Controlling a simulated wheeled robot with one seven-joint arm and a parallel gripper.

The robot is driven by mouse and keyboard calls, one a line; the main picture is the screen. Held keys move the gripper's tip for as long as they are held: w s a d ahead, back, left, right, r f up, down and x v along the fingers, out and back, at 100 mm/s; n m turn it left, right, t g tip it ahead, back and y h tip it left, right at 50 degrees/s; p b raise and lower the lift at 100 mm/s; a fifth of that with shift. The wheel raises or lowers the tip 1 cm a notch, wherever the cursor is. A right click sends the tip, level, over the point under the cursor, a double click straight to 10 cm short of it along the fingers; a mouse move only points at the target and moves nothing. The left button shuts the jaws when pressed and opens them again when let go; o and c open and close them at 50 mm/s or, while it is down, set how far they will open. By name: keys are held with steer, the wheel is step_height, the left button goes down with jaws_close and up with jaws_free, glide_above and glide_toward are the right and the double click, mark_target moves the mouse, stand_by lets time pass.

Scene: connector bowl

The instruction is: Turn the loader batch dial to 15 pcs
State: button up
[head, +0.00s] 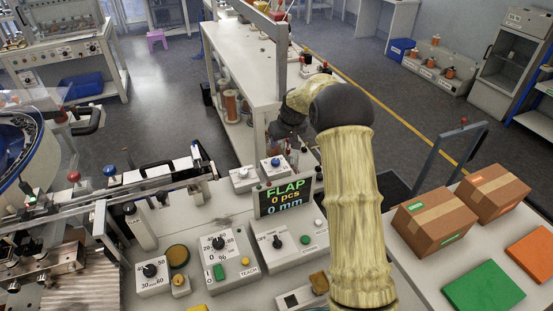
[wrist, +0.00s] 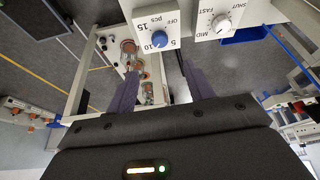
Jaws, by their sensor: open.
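The batch dial is a blue knob (wrist: 160,40) on a white box marked OFF, 5, 10 and 15 pcs, seen upside down in the wrist view. I cannot tell which mark its pointer faces. It also shows in the head view as a small blue knob (head: 275,162) behind the display. My gripper (wrist: 160,86) is open and empty, its two fingers pointing toward the dial box, apart from the knob. In the head view my gripper is dark and partly hidden by my arm. The display (head: 285,197) reads FLAP, 0 pcs, 0 mm.
A second white dial box (wrist: 223,22) marked SHUT, FAST and MID stands right beside the batch dial. Control boxes with black knobs (head: 217,245) stand in front of the display. Cardboard boxes (head: 435,222) and green and orange panels are at the right.

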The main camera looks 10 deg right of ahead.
mark_target(276, 161)
steer(key=p+x, duration=0.2)
steer(key=x, duration=1.1)
steer(key=shift+w+f, duration=0.1)
steer(key=shift+f, duration=0.3)
steer(key=c, duration=1)
